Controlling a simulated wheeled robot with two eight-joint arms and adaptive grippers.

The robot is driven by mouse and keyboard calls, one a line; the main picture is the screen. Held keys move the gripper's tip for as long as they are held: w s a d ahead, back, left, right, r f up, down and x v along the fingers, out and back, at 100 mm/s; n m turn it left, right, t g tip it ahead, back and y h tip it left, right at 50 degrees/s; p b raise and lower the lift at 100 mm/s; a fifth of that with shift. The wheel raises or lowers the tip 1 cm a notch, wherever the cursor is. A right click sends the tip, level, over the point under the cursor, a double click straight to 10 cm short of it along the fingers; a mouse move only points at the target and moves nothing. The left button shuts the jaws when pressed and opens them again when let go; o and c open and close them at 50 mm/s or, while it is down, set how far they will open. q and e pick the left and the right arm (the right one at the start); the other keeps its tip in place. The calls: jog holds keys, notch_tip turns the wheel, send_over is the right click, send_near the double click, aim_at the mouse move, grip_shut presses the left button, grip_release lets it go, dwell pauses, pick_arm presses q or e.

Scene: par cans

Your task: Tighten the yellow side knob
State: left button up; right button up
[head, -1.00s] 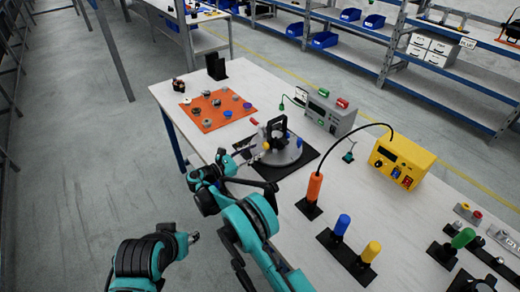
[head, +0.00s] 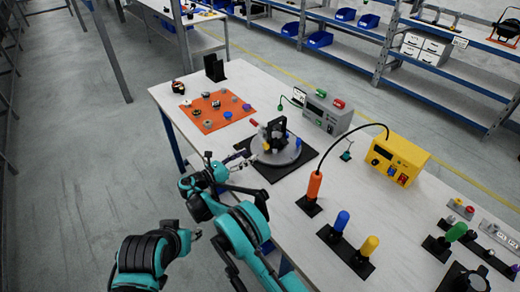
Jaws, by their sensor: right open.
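A dark par can (head: 277,133) stands in its bracket on a round grey turntable (head: 284,158), on a black mat. A small yellow spot low on its left side looks like the yellow side knob (head: 267,146); it is too small to tell how far in it sits. My right gripper (head: 241,158) is open, at the turntable's left edge, apart from the knob and empty as far as I can see.
An orange mat (head: 207,124) with several small parts lies behind left. A grey box (head: 326,114) and a yellow box (head: 397,160) stand at the back. An orange-handled tool (head: 314,186) and blue and yellow handles stand upright at front right. Aisle floor is clear at left.

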aim_at(264, 147)
jog(key=b+x, duration=0.2)
jog(key=x, duration=0.6)
jog(key=shift+f, duration=0.15)
grip_shut()
